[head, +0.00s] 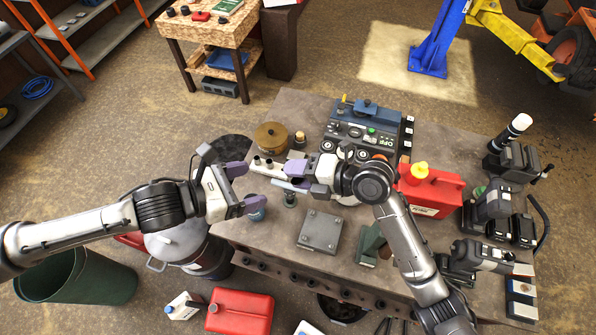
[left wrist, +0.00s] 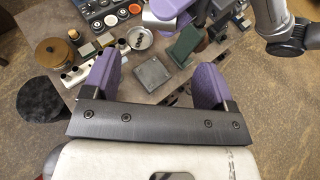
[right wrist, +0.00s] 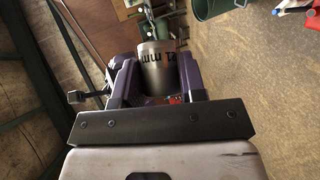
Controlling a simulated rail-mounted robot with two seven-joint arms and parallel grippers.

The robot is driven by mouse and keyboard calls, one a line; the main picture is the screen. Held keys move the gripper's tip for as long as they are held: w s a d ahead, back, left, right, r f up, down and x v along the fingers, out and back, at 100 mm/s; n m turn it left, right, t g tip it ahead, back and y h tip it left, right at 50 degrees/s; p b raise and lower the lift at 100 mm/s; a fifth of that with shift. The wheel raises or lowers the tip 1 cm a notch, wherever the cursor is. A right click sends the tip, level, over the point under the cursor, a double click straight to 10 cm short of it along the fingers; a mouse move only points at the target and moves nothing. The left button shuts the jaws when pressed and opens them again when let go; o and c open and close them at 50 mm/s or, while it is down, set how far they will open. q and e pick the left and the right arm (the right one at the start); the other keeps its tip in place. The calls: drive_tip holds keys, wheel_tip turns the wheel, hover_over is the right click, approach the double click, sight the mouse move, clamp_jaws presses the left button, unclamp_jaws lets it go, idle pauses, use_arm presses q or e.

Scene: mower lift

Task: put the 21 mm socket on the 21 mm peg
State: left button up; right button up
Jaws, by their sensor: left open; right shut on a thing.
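The metal socket (right wrist: 157,68) is between the purple fingers of my right gripper (right wrist: 156,85) in the right wrist view. Its dark "21 mm" marking shows upside down. In the head view my right gripper (head: 290,178) is over the back left part of the workbench, fingers pointing left, and largely hides the socket. My left gripper (head: 245,187) is open and empty at the bench's left edge, facing the right one. I cannot make out the 21 mm peg.
A brown pot (head: 270,136), a grey control box (head: 362,125) and a red fuel can (head: 430,190) stand on the bench. A flat metal plate (head: 320,230) lies in front, with a green block (head: 372,245) beside it. Black power tools crowd the right end.

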use_arm(q)
drive_tip(key=s+d+f+n+g, duration=0.3)
drive_tip(key=s+f+g, duration=0.1)
drive_tip(key=s+f, duration=1.2)
drive_tip(key=s+d+r+n+t+h, duration=0.1)
drive_tip(key=s+d+r+n+h, duration=0.35)
drive_tip(key=s+d, duration=0.65)
drive_tip(key=w+a+f+n+t+y, duration=0.3)
drive_tip(key=w+a+n+y, duration=0.15)
drive_tip(key=a+n, duration=0.45)
drive_tip(key=w+a+f+n+t+y, duration=0.35)
drive_tip(key=a+n+y, duration=0.25)
drive_tip(key=a+n, duration=0.25)
drive_tip(key=s+a+f+n+g+y, duration=0.2)
drive_tip(key=a+n+g+y, duration=0.1)
drive_tip(key=n, duration=0.7)
drive_tip(key=s+a+f+n+g+y, duration=0.2)
drive_tip(key=a+n, duration=0.4)
drive_tip(key=n, duration=0.5)
drive_tip(key=shift+s+a+n+g+y, duration=0.3)
drive_tip(key=shift+s+g+y, duration=0.15)
drive_tip(key=shift+s, duration=0.25)
